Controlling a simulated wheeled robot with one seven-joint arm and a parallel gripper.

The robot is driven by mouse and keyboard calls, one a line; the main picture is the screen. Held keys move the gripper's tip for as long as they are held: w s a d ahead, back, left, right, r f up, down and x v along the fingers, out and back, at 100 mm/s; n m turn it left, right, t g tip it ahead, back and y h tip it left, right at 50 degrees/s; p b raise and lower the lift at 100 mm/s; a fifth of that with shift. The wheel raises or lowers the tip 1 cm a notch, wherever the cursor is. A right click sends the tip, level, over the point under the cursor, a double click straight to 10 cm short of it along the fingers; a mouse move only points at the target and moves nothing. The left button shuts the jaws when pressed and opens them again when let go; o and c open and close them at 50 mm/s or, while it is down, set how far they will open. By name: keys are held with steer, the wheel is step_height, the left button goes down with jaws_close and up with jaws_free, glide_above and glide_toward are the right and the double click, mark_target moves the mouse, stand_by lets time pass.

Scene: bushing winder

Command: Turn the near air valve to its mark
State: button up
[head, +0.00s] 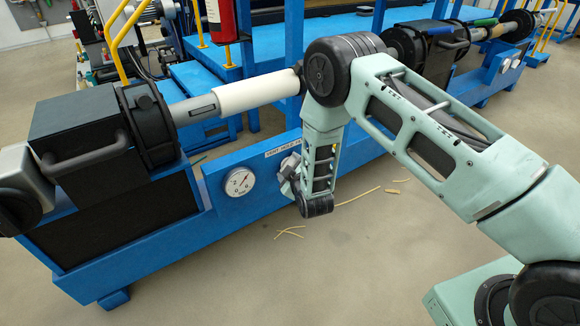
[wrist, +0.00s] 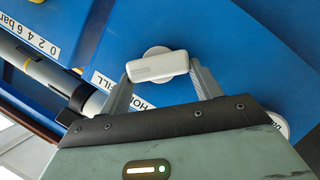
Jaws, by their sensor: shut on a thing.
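The near air valve shows in the wrist view as a white bar handle (wrist: 158,68) on a round white base against the blue panel. My gripper (wrist: 160,72) is shut on this handle, with one grey finger at each end of it. The handle lies across the picture, its right end slightly higher. A white label strip (wrist: 108,82) beside it is partly covered by a finger; "HO" and "ILL" can be read. In the head view my gripper (head: 290,178) is at the blue beam's front face, and my wrist hides most of the valve. Which mark the handle points at cannot be told.
A round pressure gauge (head: 240,182) sits on the beam left of my gripper. Above is a pale roll on a shaft (head: 252,93), held by a black headstock (head: 85,135). Thin strips (head: 290,233) lie on the open floor in front.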

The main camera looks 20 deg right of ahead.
stand_by(0.5)
steer(key=o, duration=1)
steer(key=shift+s, duration=0.1)
steer(key=p+v, duration=0.5)
steer(key=v, duration=1.2)
steer(key=shift+s+a+p, duration=0.1)
steer(key=shift+s+p, duration=0.1)
steer(key=shift+p, duration=0.15)
steer(key=shift+w, duration=0.1)
